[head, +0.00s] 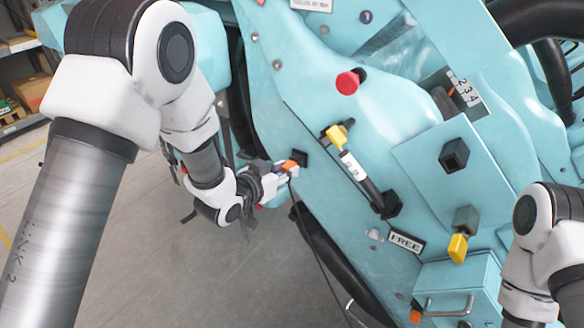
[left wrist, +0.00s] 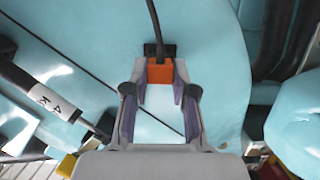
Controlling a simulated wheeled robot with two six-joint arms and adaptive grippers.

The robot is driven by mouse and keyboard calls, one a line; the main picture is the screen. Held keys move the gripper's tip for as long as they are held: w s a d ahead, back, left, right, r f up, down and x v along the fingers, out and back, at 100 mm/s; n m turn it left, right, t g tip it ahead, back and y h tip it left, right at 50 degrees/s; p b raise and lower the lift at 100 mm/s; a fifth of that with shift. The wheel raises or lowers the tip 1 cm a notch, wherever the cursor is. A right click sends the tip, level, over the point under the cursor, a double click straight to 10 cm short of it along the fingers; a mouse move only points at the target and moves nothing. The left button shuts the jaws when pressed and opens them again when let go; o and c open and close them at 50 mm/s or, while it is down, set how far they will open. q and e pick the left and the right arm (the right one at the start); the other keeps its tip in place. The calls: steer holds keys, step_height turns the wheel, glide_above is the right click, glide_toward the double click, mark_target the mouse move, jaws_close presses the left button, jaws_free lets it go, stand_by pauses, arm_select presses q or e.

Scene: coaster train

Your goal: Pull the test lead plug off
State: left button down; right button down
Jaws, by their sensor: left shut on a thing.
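The test lead plug (head: 290,165) is a small orange block with a dark cable, on the left side of the turquoise coaster car. My left gripper (head: 284,169) is shut on it. In the left wrist view the orange plug (left wrist: 160,72) sits between the fingertips (left wrist: 160,84), its cable running up past a black socket (left wrist: 151,50). The socket (head: 300,158) also shows in the head view, right against the plug. I cannot tell how deep the plug sits in it. My right gripper is out of view; only part of my right arm shows at the right edge.
The car's panel carries a red knob (head: 347,83), a black lever with a yellow catch (head: 337,136), a yellow-tipped switch (head: 458,246), a FREE label (head: 406,242) and a box with a handle (head: 449,304). Shelves (head: 14,70) stand far left. The floor (head: 150,270) at lower left is clear.

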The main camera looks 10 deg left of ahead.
arm_select(q)
steer(key=shift+s+f, duration=0.1)
steer(key=shift+s+a+b, duration=0.15)
steer(key=shift+s+a, duration=0.15)
steer(key=shift+s, duration=0.5)
steer(key=shift+s+a+b, duration=0.1)
steer(key=shift+s+a, duration=0.15)
steer(key=shift+s, duration=0.5)
steer(key=shift+s+a+b, duration=0.15)
steer(key=shift+s+a, duration=0.15)
steer(key=shift+s, duration=0.5)
